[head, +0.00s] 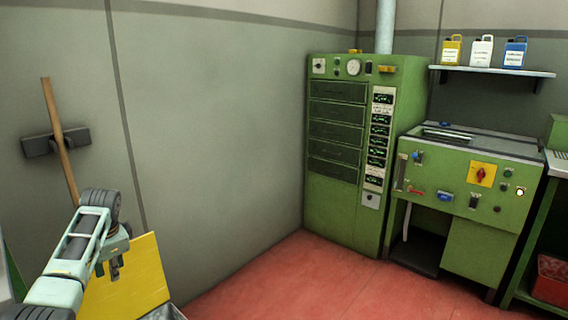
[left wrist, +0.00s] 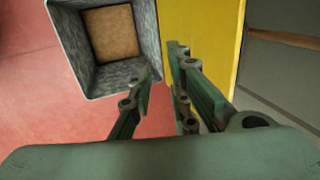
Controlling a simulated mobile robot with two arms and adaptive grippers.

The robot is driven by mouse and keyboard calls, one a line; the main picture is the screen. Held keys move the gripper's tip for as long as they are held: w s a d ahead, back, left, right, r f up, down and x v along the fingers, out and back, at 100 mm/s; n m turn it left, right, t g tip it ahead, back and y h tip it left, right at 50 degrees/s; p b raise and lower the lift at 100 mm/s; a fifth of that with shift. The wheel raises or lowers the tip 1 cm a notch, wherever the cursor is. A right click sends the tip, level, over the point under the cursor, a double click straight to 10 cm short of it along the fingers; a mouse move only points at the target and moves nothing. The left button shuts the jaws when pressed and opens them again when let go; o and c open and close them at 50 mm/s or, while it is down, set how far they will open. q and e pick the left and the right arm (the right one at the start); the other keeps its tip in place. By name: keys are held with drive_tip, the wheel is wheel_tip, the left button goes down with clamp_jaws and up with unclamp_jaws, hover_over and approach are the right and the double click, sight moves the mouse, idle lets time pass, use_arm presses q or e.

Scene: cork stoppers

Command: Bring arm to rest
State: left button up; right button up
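My left arm comes in from the lower left of the head view, with its gripper (head: 116,268) pointing down in front of a yellow panel (head: 140,280). In the left wrist view the two fingers of the left gripper (left wrist: 162,62) stand apart with nothing between them. They are over the edge between a grey square bin (left wrist: 72,50) and the yellow panel (left wrist: 205,35). A brown, cork-coloured surface (left wrist: 110,32) shows inside the bin; I cannot tell whether it is contents or the bin's floor. My right gripper is not in view.
A wooden-handled tool (head: 58,140) leans on the grey wall. The red floor (head: 310,275) in front is clear.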

use_arm(q)
drive_tip(key=s+d+f+n, duration=0.1)
drive_tip(key=s+d+f, duration=1.6)
drive_tip(key=f, duration=0.3)
drive_tip(key=s+d+r+n+h, duration=0.1)
drive_tip(key=s+d+n, duration=0.15)
drive_tip(key=s, duration=0.65)
drive_tip(key=s+d+r+n+t+h, duration=0.1)
drive_tip(key=s+d, duration=0.3)
drive_tip(key=s, duration=0.5)
drive_tip(key=s+d+r+n+h, duration=0.1)
drive_tip(key=s+d+r+n, duration=0.15)
drive_tip(key=s, duration=0.65)
wheel_tip(320, 180, down, 27)
drive_tip(key=s+m+g, duration=0.1)
drive_tip(key=s, duration=0.1)
drive_tip(key=s+a+g+p, duration=0.1)
drive_tip(key=s+a+p, duration=0.1)
drive_tip(key=s+p, duration=1.4)
drive_tip(key=shift+s+a, duration=0.25)
drive_tip(key=shift+a, duration=0.1)
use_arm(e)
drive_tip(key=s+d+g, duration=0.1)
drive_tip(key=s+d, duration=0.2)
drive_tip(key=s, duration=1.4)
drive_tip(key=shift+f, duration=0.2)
